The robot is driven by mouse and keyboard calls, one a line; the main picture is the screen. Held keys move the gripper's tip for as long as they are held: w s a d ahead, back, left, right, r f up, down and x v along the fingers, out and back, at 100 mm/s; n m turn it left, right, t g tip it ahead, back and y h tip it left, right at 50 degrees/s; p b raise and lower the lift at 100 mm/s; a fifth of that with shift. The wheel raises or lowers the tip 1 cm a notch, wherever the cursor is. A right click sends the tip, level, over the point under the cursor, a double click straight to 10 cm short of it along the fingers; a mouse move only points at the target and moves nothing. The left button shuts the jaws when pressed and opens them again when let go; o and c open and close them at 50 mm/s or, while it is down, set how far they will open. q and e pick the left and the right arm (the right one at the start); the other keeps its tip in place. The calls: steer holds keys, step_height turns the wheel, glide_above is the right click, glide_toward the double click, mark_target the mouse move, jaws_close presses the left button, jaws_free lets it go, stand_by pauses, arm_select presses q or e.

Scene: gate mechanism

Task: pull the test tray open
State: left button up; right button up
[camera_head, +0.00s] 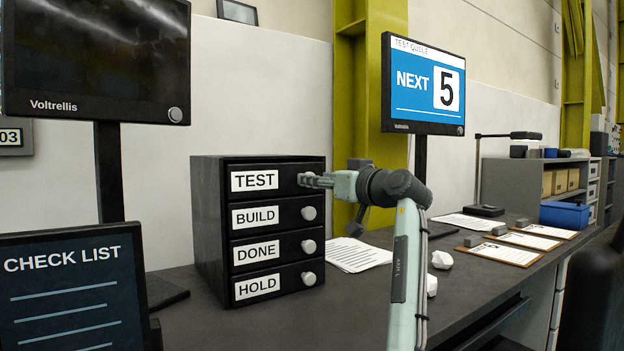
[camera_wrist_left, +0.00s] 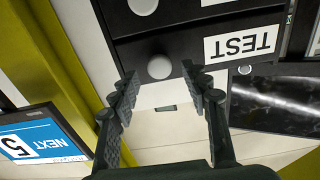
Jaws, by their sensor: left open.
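The test tray (camera_head: 285,179) is the top drawer of a black cabinet, with a white TEST label; its front looks flush with the drawers below. My left gripper (camera_head: 304,180) is at the right end of this drawer front, covering its knob in the head view. In the left wrist view the picture is upside down: the round grey knob (camera_wrist_left: 160,67) lies between the tips of my open left gripper (camera_wrist_left: 161,80), with gaps on both sides. Whether the fingertips reach past the knob is hard to tell. My right gripper is out of view.
Below are the BUILD (camera_head: 280,215), DONE (camera_head: 280,250) and HOLD (camera_head: 280,285) drawers with round knobs. A check list screen (camera_head: 70,290) stands front left, a NEXT 5 monitor (camera_head: 425,85) behind my arm. Papers (camera_head: 355,255) lie right of the cabinet.

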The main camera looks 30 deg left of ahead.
arm_select(q)
steer(key=shift+x, duration=1.4)
jaws_close()
